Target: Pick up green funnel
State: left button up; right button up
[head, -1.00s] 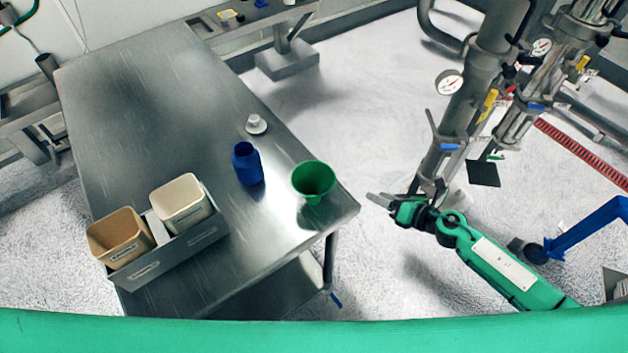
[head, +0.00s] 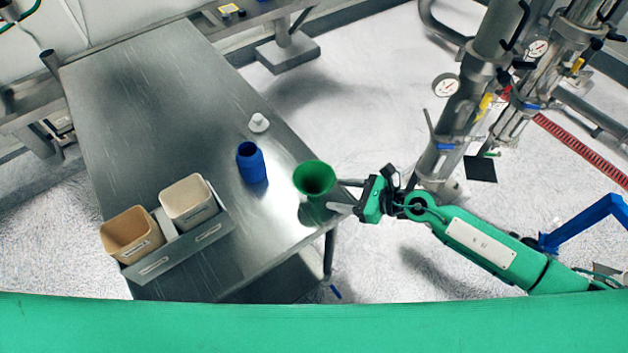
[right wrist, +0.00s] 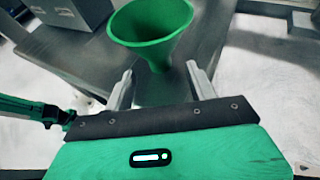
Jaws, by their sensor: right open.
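The green funnel (head: 315,178) stands with its wide mouth up near the right edge of the steel table (head: 150,105). My right gripper (head: 339,196) is open just to the right of the funnel, its fingers pointing at it. In the right wrist view the funnel (right wrist: 152,28) is ahead of the two spread fingers (right wrist: 160,84), with its narrow stem in line with the gap between them. The fingers look apart from the funnel.
A blue bottle (head: 252,163) stands left of the funnel, and a small white object (head: 258,122) lies behind it. A grey holder (head: 178,250) with a tan bin (head: 131,234) and a cream bin (head: 188,201) is at the front left. The table's back is clear.

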aim_at(322, 195)
jog(key=p+x, duration=0.1)
jog(key=x, duration=0.4)
jog(key=shift+s+a+f+p, duration=0.15)
jog(key=shift+a+f+p, duration=0.05)
jog(key=shift+f+p, duration=0.2)
jog(key=shift+w+a+f, duration=0.2)
jog(key=shift+a+f, duration=0.05)
jog(key=shift+a, duration=0.05)
jog(key=c, duration=1.1)
